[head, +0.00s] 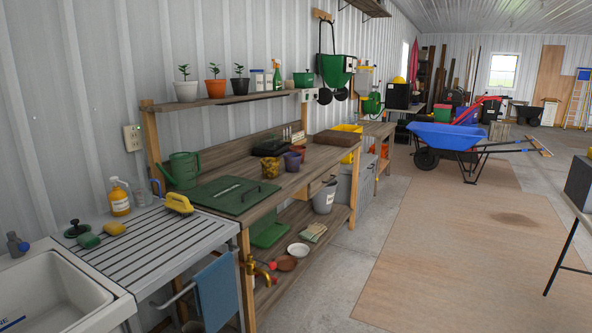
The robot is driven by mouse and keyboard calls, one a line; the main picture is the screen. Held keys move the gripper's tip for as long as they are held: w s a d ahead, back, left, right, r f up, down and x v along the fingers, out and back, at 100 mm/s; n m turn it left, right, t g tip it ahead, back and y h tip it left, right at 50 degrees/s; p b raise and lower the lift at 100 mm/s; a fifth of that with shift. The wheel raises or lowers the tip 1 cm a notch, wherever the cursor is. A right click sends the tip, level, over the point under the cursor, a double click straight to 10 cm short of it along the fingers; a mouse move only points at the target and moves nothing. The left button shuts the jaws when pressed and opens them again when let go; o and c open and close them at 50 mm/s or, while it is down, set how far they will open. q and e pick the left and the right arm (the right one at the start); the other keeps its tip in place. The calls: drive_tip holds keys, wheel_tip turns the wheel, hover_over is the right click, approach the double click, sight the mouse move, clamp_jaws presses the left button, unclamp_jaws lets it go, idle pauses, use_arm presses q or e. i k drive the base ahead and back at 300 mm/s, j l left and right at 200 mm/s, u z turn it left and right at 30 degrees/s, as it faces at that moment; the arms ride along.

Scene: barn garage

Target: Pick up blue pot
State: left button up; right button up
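A small blue-purple pot (292,161) stands upright on the wooden workbench (325,156), near its front edge. It is the only bluish pot that I can make out. A mottled yellow-brown pot (270,169) stands just left of it, and a reddish pot (298,151) is close behind it. Neither of my grippers is in view.
A green mat (233,195) and a green watering can (181,169) are left on the bench. A sink (55,293) and slatted drainer (165,238) adjoin it at near left. The floor right of the bench is clear up to a blue wheelbarrow (446,136).

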sight(291, 159)
drive_tip(key=u, duration=1.55)
drive_tip(key=i+l, duration=0.2)
drive_tip(key=l, duration=0.25)
drive_tip(key=i+l+z, duration=0.1)
drive_tip(key=l, duration=0.3)
drive_tip(key=i+l, duration=0.3)
drive_tip(key=i+l+z, duration=0.1)
drive_tip(key=l, duration=0.45)
drive_tip(key=i, duration=0.1)
